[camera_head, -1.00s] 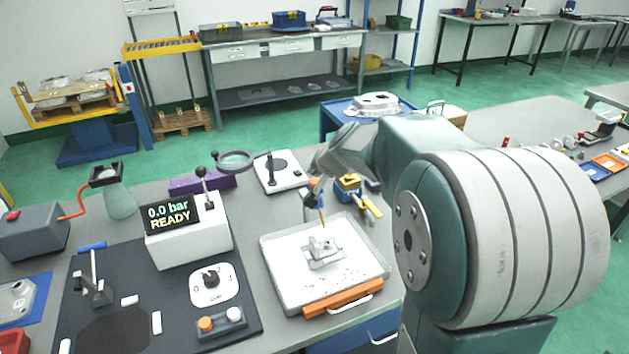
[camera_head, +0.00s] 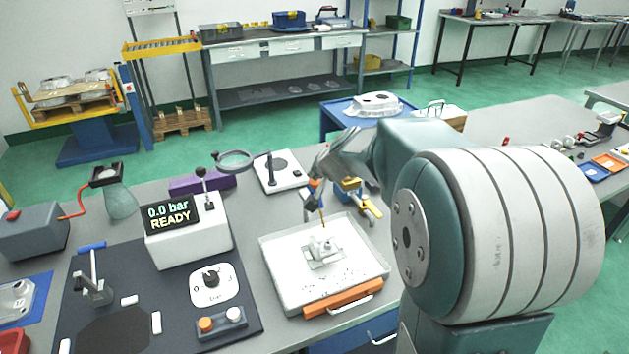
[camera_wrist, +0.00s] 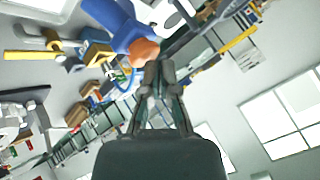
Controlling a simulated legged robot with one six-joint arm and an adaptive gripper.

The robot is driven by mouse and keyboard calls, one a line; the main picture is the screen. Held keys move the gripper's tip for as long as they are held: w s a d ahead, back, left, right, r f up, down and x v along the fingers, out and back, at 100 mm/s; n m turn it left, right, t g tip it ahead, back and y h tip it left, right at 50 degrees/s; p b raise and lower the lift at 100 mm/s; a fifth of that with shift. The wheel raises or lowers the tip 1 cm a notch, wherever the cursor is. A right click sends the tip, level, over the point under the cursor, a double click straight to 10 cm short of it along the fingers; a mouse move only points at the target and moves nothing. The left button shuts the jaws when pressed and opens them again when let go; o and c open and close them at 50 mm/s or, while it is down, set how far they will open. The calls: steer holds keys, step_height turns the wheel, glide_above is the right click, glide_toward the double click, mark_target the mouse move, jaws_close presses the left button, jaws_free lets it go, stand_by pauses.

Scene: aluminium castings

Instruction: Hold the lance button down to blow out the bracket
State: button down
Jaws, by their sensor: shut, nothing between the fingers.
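The grey metal bracket (camera_head: 322,254) sits in the light square tray (camera_head: 275,278), with dark bits scattered on the tray floor. The lance (camera_head: 310,203) stands above the tray's far side, its thin yellow nozzle pointing down toward the bracket. In the wrist view the lance body (camera_wrist: 128,25) is blue with a rounded orange button (camera_wrist: 145,51). My gripper (camera_wrist: 160,68) is shut and empty, its fingertips right at the button's edge. I cannot tell whether they touch or press it. In the head view my gripper (camera_head: 317,176) is small and partly hidden at the lance top.
A white box with a display (camera_head: 171,215) reads "0.0 bar READY". A dial plate (camera_head: 212,284) and a two-button box (camera_head: 221,322) sit on the dark mat. A ring magnifier (camera_head: 236,160) and yellow-handled items (camera_head: 369,205) stand near the lance.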

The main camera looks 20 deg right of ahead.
mark_target(315, 182)
steer(key=shift+f, duration=0.5)
stand_by(1.4)
stand_by(0.7)
steer(key=shift+r, duration=1.05)
steer(key=shift+r, duration=2.5)
